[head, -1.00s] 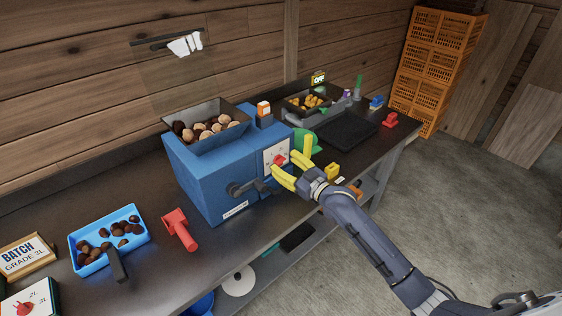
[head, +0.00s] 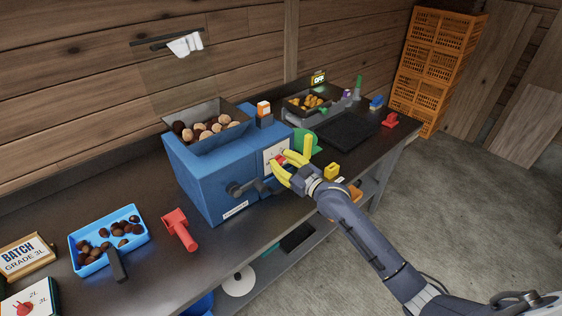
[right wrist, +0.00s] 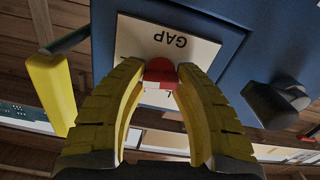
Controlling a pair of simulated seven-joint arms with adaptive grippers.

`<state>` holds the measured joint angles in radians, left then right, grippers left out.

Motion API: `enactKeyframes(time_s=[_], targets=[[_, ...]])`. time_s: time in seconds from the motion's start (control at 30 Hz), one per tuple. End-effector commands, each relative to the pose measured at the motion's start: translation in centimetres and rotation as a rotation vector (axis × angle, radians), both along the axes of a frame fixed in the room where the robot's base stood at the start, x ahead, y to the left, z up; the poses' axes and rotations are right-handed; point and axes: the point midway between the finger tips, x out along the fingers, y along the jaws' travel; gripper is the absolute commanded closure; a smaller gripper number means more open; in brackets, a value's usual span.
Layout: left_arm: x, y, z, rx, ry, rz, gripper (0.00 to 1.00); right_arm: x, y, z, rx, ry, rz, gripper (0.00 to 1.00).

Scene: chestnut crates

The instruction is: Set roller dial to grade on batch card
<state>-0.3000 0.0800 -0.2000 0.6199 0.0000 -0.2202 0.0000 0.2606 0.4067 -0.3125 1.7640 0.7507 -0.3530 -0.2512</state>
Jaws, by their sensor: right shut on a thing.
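The blue machine (head: 205,175) stands mid-bench with a pale dial plate (head: 269,154) on its right face. The plate reads "GAP", upside down in the right wrist view (right wrist: 185,38). My right gripper (head: 280,164) has its yellow fingers shut on the red roller dial (right wrist: 160,72), one on each side. The dial's other marks are mostly hidden, so its setting cannot be read. The batch card (head: 25,257) at the far left reads "BATCH GRADE 3L". A card (head: 32,298) below it shows a red dial drawing with 2L and 3L. My left gripper is not in view.
A dark crank (head: 240,188) sticks out left of the plate, and a yellow handle (head: 308,145) stands right of it. A blue tray (head: 83,268) of chestnuts and a red scoop (head: 178,225) lie left. A black tray (head: 347,131) lies right.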

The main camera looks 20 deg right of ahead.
Motion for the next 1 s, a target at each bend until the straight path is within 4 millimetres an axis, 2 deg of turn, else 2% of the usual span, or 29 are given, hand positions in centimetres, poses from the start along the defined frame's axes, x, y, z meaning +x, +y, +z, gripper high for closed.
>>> enactKeyframes(time_s=[0.03, 0.17, 1.0], targets=[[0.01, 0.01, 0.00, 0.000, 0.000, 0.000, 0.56, 0.00, -0.01, 0.01, 0.000, 0.000, 0.000, 0.86], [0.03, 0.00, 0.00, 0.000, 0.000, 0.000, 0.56, 0.01, -0.02, 0.05, 0.000, -0.001, 0.000, 1.00], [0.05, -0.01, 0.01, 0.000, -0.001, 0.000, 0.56, 0.25, -0.37, 0.85, 0.004, -0.015, -0.006, 1.00]])
